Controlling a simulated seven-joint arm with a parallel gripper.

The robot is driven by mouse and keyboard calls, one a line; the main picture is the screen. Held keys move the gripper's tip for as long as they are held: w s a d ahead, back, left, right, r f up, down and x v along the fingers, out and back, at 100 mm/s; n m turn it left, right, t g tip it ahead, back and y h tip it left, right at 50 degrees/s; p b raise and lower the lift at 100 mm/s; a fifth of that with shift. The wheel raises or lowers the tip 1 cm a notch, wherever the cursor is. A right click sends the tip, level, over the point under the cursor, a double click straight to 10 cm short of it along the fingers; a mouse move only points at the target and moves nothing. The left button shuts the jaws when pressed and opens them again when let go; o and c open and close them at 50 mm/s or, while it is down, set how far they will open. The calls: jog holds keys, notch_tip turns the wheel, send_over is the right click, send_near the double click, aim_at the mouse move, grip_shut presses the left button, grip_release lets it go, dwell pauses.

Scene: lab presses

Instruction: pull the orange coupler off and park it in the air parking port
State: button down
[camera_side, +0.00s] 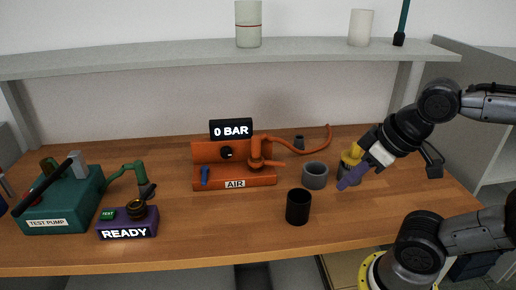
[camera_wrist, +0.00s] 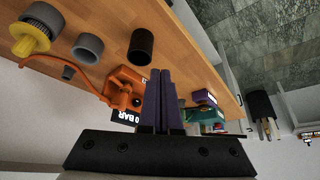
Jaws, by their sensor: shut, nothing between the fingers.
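The orange coupler (camera_side: 256,152) sits upright on the orange AIR station (camera_side: 208,152), with an orange hose curving off to the right. The station also shows in the wrist view (camera_wrist: 126,78), partly hidden behind my fingers. I cannot tell which part is the air parking port. My gripper (camera_side: 347,182) is shut and empty, with purple fingers pointing down-left above the right part of the table, well right of the coupler. Its closed fingers also show in the wrist view (camera_wrist: 161,95).
A black cup (camera_side: 298,208), a grey cup (camera_side: 315,176) and a yellow-topped grey piece (camera_side: 350,158) stand right of the station. A small grey piece (camera_side: 299,142) is behind. A 0 BAR display (camera_side: 231,129) tops the station. The purple READY box (camera_side: 128,222) and green test pump (camera_side: 60,205) are left.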

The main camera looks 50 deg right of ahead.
dwell(0.3)
jog(key=c, duration=1)
grip_release()
jog(key=shift+o, duration=0.2)
